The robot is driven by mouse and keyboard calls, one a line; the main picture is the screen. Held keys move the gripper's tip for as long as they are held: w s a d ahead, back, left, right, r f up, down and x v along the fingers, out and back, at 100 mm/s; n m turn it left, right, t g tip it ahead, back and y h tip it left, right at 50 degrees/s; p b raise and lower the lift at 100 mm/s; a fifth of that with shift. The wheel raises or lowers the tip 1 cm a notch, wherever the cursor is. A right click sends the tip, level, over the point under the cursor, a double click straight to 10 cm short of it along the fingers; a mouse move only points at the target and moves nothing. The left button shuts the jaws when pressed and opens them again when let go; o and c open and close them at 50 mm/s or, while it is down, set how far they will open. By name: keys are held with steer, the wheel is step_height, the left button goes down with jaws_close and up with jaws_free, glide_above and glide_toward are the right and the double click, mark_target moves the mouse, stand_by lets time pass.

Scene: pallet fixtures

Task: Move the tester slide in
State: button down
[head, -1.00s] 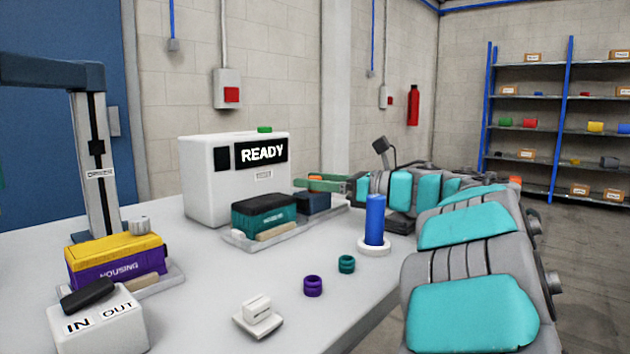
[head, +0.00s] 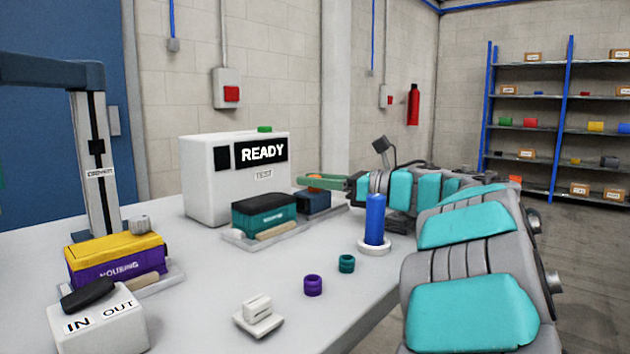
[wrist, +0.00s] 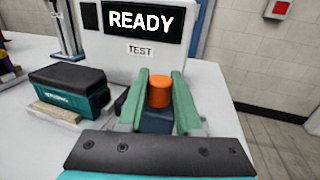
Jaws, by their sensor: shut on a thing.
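The white tester (head: 205,185) stands on the table with READY on its dark screen and a TEST label below. The dark blue slide block (head: 313,203) is at its right front side and also shows in the wrist view (wrist: 157,121). An orange knob (wrist: 160,91) stands on top of the block. My gripper (wrist: 160,88) has its two green fingers on either side of the knob and is shut on it. In the head view my gripper (head: 318,181) reaches in from the right, and its fingers partly hide the knob.
A teal housing (head: 264,214) sits on a tray just left of the slide. A blue post on a white ring base (head: 375,222) stands near my arm. Purple (head: 313,285) and teal (head: 346,263) rings lie in front. A yellow-purple housing (head: 115,260) and IN/OUT box (head: 100,318) are left.

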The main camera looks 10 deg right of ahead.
steer(key=shift+f, duration=0.1)
stand_by(0.7)
steer(key=b, duration=0.1)
steer(key=s+a+b, duration=0.1)
steer(key=b, duration=0.1)
steer(key=shift+a+f, duration=0.15)
steer(key=shift+a, duration=0.1)
steer(key=shift+s+a+r, duration=0.2)
steer(key=c, duration=0.6)
jaws_free()
